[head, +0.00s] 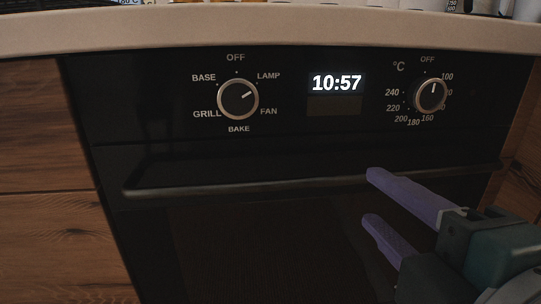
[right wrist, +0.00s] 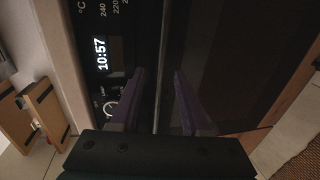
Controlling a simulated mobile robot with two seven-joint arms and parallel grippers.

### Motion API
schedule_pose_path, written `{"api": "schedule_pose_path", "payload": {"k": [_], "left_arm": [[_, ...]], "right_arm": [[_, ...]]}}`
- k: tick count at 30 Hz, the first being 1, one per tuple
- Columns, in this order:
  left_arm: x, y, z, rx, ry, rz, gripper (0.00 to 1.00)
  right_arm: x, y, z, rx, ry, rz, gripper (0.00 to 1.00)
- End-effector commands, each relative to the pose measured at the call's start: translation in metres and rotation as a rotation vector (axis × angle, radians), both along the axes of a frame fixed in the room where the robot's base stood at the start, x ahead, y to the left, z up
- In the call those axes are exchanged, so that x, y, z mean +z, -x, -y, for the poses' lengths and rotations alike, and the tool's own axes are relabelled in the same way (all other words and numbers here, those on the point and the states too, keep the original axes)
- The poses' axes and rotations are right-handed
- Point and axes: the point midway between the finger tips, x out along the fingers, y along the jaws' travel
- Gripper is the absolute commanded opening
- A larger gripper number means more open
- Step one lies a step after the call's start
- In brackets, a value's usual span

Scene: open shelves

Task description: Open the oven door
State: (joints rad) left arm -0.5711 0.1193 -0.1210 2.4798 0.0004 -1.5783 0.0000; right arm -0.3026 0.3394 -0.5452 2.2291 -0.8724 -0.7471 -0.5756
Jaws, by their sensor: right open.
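The black oven door (head: 250,250) looks closed under the control panel. Its long horizontal handle bar (head: 230,187) runs along the top of the door. My right gripper (head: 372,195) is open and empty at the right half of the handle, one purple finger above the bar's line and one below. In the right wrist view the handle (right wrist: 162,40) passes between the two open fingers (right wrist: 160,75). Whether the fingertips reach around the bar or stop just in front of it, I cannot tell. My left gripper is not in view.
The control panel has a left knob (head: 238,98), a clock display (head: 337,83) and a right knob (head: 431,96). A pale countertop (head: 200,32) overhangs above, with several items on it. Wooden cabinet fronts (head: 45,150) flank the oven. Wooden chair-like pieces (right wrist: 40,110) show in the wrist view.

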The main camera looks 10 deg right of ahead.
Motion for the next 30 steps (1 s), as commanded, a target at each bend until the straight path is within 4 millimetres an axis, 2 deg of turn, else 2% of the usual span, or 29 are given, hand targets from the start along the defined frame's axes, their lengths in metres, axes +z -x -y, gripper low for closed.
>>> {"api": "schedule_pose_path", "payload": {"k": [5, 12, 18, 23, 30], "left_arm": [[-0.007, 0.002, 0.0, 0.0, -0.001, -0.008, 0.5], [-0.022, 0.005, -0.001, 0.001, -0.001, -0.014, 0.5], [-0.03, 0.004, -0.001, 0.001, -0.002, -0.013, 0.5], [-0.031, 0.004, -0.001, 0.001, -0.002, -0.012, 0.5], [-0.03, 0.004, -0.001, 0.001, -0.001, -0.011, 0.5]], "right_arm": [[-0.002, -0.019, -0.003, 0.01, 0.014, 0.014, 0.46], [-0.012, -0.063, -0.003, 0.006, 0.012, 0.012, 0.46], [-0.017, -0.088, -0.004, 0.007, 0.01, 0.009, 0.46], [-0.017, -0.096, -0.004, 0.007, 0.009, 0.008, 0.46], [-0.017, -0.096, -0.004, 0.007, 0.008, 0.007, 0.46]]}}
